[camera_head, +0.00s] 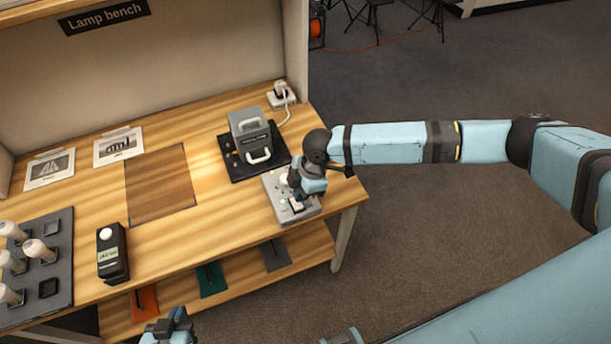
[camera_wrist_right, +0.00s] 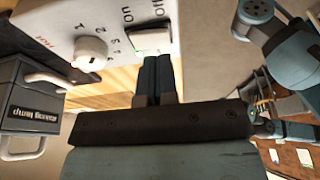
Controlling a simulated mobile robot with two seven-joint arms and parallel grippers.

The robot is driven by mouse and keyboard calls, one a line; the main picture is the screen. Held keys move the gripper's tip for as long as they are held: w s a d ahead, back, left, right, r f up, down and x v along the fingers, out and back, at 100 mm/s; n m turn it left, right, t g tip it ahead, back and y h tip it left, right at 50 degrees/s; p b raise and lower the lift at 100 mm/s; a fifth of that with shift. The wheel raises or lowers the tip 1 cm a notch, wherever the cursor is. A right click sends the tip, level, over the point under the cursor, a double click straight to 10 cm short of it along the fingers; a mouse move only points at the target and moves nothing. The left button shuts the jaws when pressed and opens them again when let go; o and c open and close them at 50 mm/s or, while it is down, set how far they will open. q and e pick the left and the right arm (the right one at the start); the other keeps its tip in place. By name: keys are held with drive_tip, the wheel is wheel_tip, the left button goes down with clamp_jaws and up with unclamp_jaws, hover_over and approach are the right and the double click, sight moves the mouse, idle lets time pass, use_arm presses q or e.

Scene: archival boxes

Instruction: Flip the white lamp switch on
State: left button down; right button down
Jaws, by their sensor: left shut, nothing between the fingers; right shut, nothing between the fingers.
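A grey control box (camera_head: 277,187) sits at the right end of the bench. Its white rocker switch (camera_wrist_right: 150,40) shows in the right wrist view beside a printed "On"; another label by it is cut off. A small green spot shows at the switch's edge. My right gripper (camera_wrist_right: 158,60) is shut and empty, its fingertips at the near edge of the switch; I cannot tell whether they touch it. In the head view my right gripper (camera_head: 297,199) hides part of the box. My left gripper (camera_head: 170,325) is shut and empty at the bottom edge.
A white dial (camera_wrist_right: 90,52) with numbers sits next to the switch. A grey handled lamp unit (camera_head: 249,128) stands on a black mat behind the box. A dark labelled device (camera_head: 112,258) and a tray of white bulbs (camera_head: 62,284) are at the left. The bench middle is clear.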

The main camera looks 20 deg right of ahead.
sight(300, 205)
drive_tip(key=shift+f, duration=1.35)
drive_tip(key=shift+s, duration=0.1)
drive_tip(key=shift+s+f+t+p, duration=0.2)
drive_tip(key=shift+f+t+p, duration=0.2)
drive_tip(key=shift+t, duration=0.1)
drive_tip(key=shift+w, duration=0.15)
drive_tip(key=shift+w+d+r, duration=0.1)
drive_tip(key=shift+w+r, duration=0.1)
drive_tip(key=shift+w, duration=0.5)
